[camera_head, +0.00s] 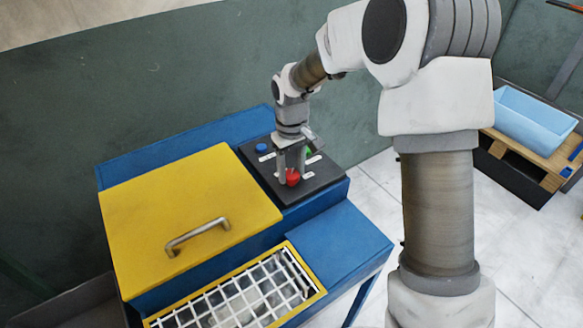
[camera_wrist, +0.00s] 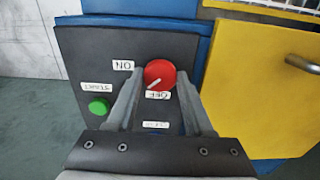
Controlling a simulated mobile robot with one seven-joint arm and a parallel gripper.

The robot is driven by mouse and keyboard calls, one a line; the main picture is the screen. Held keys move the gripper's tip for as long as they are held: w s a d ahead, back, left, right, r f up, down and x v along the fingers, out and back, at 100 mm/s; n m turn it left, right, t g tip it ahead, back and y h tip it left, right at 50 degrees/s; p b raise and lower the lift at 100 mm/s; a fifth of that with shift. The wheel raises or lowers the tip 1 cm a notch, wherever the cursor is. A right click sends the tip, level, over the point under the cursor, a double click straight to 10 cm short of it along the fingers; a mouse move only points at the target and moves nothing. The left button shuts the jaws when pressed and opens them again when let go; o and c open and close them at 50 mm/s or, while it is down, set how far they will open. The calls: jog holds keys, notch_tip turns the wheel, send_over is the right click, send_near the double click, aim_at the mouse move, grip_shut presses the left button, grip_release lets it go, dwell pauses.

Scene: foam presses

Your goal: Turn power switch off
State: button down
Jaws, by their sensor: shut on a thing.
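The power switch is a red round knob (camera_head: 292,178) on the black control panel (camera_head: 321,180) at the right of the blue machine. In the wrist view the red knob (camera_wrist: 160,73) has a white pointer line slanting to the lower left, toward the OFF label (camera_wrist: 157,95). The ON label (camera_wrist: 123,65) is to the knob's left. My gripper (camera_head: 291,175) points down over the panel. In the wrist view my gripper (camera_wrist: 160,80) has one finger on each side of the knob and is shut on it.
A green button (camera_wrist: 98,106) with a START label is left of the knob in the wrist view. A blue button (camera_head: 261,147) is at the panel's back left. A yellow lid (camera_head: 185,205) with a metal handle and a white grid (camera_head: 240,295) are nearby. A light-blue bin (camera_head: 535,120) stands far right.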

aim_at(292, 174)
jog(key=n+p, duration=0.1)
jog(key=n, duration=0.3)
jog(key=shift+r+n, duration=0.15)
jog(key=shift+n, duration=0.15)
jog(key=shift+n+p, duration=0.7)
jog(key=shift+n, duration=1.5)
jog(key=shift+c, duration=1.5)
grip_release()
notch_tip(292, 174, up, 17)
jog(key=shift+r+p, duration=0.15)
jog(key=shift+p, duration=0.15)
